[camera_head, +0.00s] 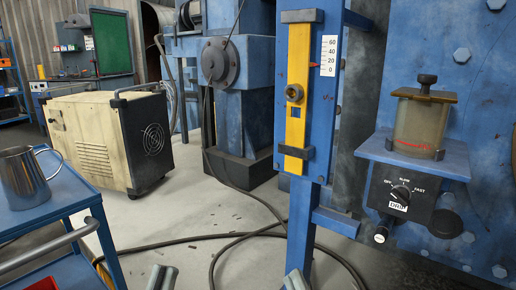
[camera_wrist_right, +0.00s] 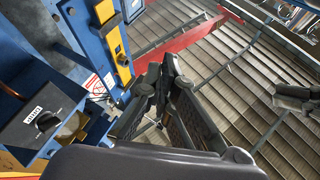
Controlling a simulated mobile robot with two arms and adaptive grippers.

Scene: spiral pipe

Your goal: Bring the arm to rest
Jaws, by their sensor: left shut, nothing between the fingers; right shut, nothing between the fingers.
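My left gripper (camera_head: 162,278) shows only as a small grey tip at the bottom edge of the head view, above the concrete floor. My right gripper (camera_head: 295,281) shows as a grey tip at the bottom edge, in front of the foot of the blue post. In the right wrist view the right gripper (camera_wrist_right: 168,68) has its dark fingers together and empty, over a ribbed floor. Neither gripper touches anything that I can see. Most of both arms is out of view.
A blue post with a yellow slide (camera_head: 298,75) stands ahead. A drip oiler (camera_head: 420,125) sits on a bracket above a dial box (camera_head: 405,195) at right. A steel jug (camera_head: 22,178) stands on a blue cart at left. A black cable (camera_head: 215,235) crosses the floor.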

